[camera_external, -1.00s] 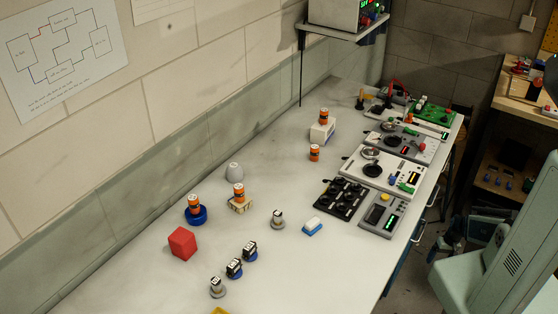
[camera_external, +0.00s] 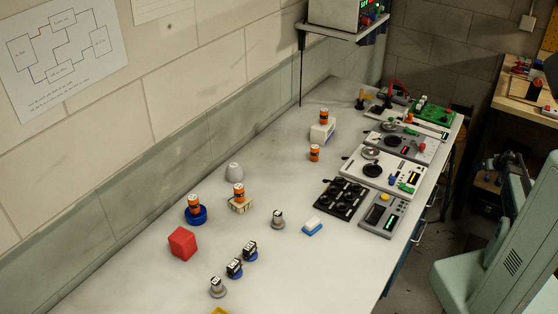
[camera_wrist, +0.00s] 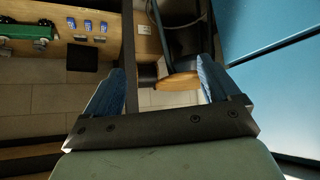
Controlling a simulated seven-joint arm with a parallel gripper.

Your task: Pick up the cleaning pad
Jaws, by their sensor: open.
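The cleaning pad is most likely the small block with a white top and blue base (camera_external: 312,226), lying on the bench right of the middle in the external view. My gripper (camera_wrist: 162,85) is open and empty in the wrist view, its two blue fingers wide apart. In the external view, dark parts of my arm's end show at the right edge, beyond the bench and far from the pad. The fingertips cannot be made out there. The pad is not in the wrist view.
A black panel with round knobs (camera_external: 341,198) and a grey meter (camera_external: 382,214) stand right of the pad. A small metal weight (camera_external: 278,219) stands left of it. A red cube (camera_external: 182,244) and orange cans are farther left. Clear bench lies in front of the pad.

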